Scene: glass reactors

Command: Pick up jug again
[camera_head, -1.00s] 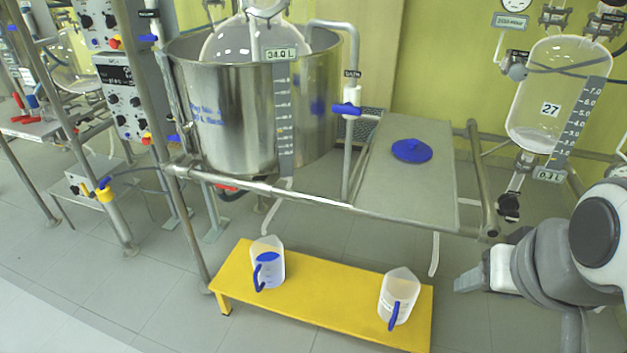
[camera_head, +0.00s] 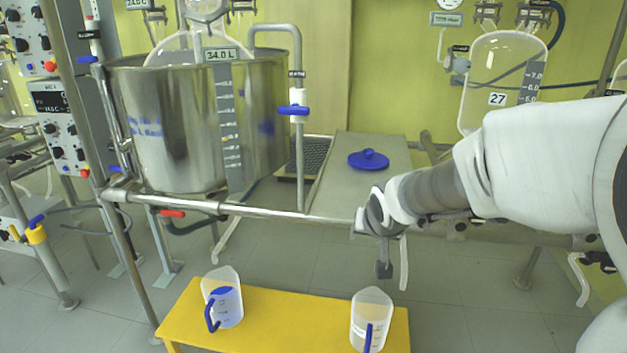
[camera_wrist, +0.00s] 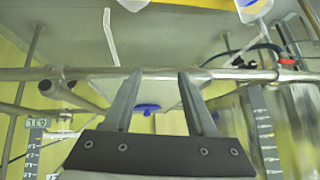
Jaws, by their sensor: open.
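Two clear jugs with blue handles stand upright on a low yellow bench (camera_head: 270,318). The left jug (camera_head: 229,308) shows a blue area near its top. The right jug (camera_head: 372,306) looks pale inside, and its bottom is near the lower frame edge. My gripper (camera_head: 384,269) hangs above and behind the right jug, apart from it, near the metal rail. In the wrist view my gripper (camera_wrist: 160,80) has its two fingers spread with nothing between them. Part of a jug (camera_wrist: 252,10) shows at the top of that view, cut off by the edge.
A metal rail (camera_head: 260,211) runs in front of the steel vessel (camera_head: 175,130) and the grey shelf (camera_head: 350,205), close to my gripper. A blue lid (camera_head: 368,160) lies on the shelf. A glass vessel (camera_head: 496,75) hangs at right. The floor in front of the bench is clear.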

